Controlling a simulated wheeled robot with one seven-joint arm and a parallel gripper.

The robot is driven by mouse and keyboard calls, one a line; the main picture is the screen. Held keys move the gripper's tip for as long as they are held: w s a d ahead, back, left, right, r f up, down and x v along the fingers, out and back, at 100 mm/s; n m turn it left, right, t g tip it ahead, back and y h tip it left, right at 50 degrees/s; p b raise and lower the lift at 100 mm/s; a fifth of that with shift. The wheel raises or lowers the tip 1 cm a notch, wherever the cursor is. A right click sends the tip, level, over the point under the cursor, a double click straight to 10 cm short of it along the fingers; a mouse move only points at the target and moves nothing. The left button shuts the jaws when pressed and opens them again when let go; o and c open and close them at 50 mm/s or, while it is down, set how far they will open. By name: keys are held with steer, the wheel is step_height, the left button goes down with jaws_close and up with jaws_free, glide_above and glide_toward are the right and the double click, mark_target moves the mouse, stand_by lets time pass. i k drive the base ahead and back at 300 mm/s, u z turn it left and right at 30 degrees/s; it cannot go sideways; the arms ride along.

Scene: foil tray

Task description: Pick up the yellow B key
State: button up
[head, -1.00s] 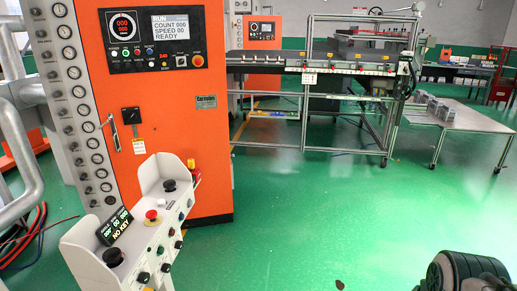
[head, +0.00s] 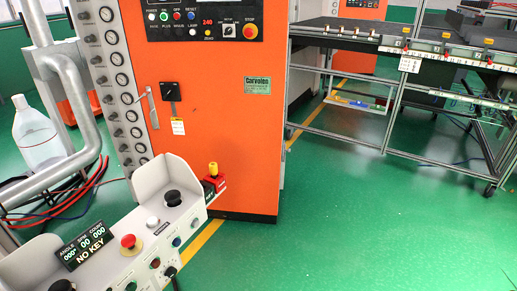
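A small yellow piece (head: 213,168) stands upright in a red block (head: 214,187) at the right end of the grey control console. It looks like the yellow B key, but I cannot read a letter on it. The console (head: 180,160) has a display (head: 85,246) reading "NO KEY". My gripper is not in view, so its distance from the yellow piece cannot be told.
An orange machine cabinet (head: 220,120) stands right behind the console. A clear bottle (head: 36,135), pipes (head: 75,100) and loose red cables are at the left. A metal-framed conveyor table (head: 410,80) is at the back right. The green floor (head: 370,220) in front is open.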

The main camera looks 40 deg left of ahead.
mark_target(212, 166)
steer(key=u, duration=0.35)
steer(key=i, duration=1.55)
steer(key=u, duration=1.55)
steer(key=i, duration=0.85)
steer(key=u, duration=1.15)
steer(key=i, duration=0.35)
steer(key=u, duration=0.15)
